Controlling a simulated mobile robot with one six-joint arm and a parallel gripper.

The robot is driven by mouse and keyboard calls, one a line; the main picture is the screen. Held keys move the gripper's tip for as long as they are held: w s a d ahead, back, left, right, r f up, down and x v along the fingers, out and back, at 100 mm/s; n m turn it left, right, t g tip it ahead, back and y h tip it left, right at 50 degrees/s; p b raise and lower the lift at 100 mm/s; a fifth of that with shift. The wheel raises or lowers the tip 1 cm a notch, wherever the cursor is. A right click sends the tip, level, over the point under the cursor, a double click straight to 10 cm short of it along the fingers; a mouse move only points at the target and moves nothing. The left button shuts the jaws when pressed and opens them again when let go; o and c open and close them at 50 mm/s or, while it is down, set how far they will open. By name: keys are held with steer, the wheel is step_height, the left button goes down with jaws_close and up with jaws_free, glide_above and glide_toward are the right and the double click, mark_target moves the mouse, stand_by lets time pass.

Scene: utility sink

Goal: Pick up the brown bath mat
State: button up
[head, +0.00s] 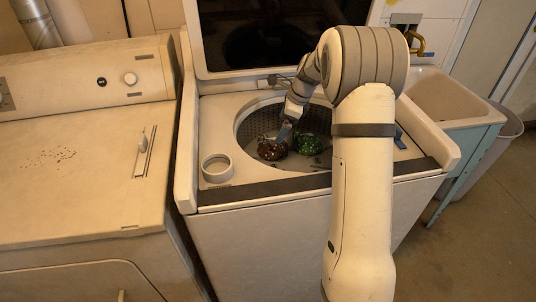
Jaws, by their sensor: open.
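A crumpled brown speckled item (272,149), which looks like the brown bath mat, lies inside the open drum of the top-loading washer. My gripper (284,134) reaches down into the drum from above and is at the brown mat's upper right edge. It is open. I cannot tell whether the fingers touch the mat. A crumpled green speckled item (307,145) lies in the drum just right of the mat.
The washer (270,240) has its lid raised behind my arm, and the drum rim surrounds my gripper. A white round dispenser ring (217,168) is at the washer's front left. A dryer (75,200) stands left; a utility sink (450,95) and a grey bin (497,140) stand right.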

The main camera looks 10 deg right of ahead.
mark_target(273, 141)
steer(key=shift+m, duration=0.9)
steer(key=w+f, duration=0.1)
steer(key=f, duration=0.1)
steer(key=w+f, duration=0.1)
steer(key=f, duration=0.1)
steer(key=f+b, duration=0.1)
steer(key=f, duration=0.1)
steer(key=shift+w+a, duration=0.1)
steer(key=shift+w, duration=0.3)
steer(key=x, duration=0.5)
steer(key=shift+w+a+f, duration=0.1)
steer(key=shift+w+a, duration=0.05)
steer(key=shift+a, duration=0.15)
steer(key=c, duration=1)
